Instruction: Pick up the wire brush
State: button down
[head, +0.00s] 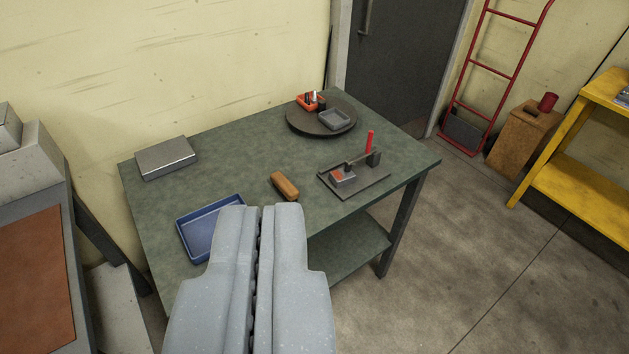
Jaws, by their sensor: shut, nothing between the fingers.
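The gripper covers part of the table's front edge and the lower shelf.
A blue tray (181,226) is left of the brush and a grey metal box (167,157) behind it. A dark plate with a red-handled clamp (326,186) is right. A round turntable (293,125) holds small bins. Open floor (480,240) lies right.

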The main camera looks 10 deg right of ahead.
aim_at(288, 190)
jog(key=z, duration=0.05)
jog(key=k, duration=0.65)
jog(key=u, duration=0.2)
jog(key=i, duration=2)
jog(key=z, duration=0.65)
